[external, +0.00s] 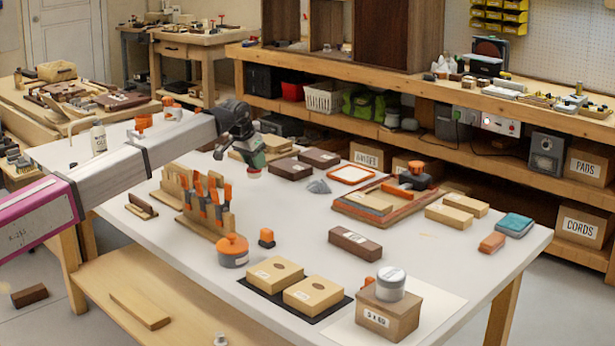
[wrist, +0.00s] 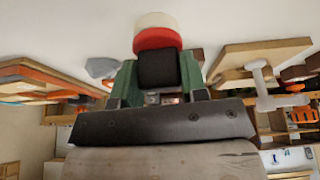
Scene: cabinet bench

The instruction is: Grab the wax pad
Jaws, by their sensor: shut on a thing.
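The wax pad appears to be a round disc with a red layer and a cream layer (wrist: 158,36), with a black block on its near side, in the wrist view. My gripper (wrist: 158,76) has its green fingers on both sides of that black block and is shut on it. In the external view, my gripper (external: 251,158) is over the far left part of the white table, with the red and pale pad (external: 254,171) just under its fingers. The view does not settle whether the pad touches the tabletop.
Dark wooden blocks (external: 290,168) lie just right of my gripper. A rack with orange-handled tools (external: 203,205) stands in front of it.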

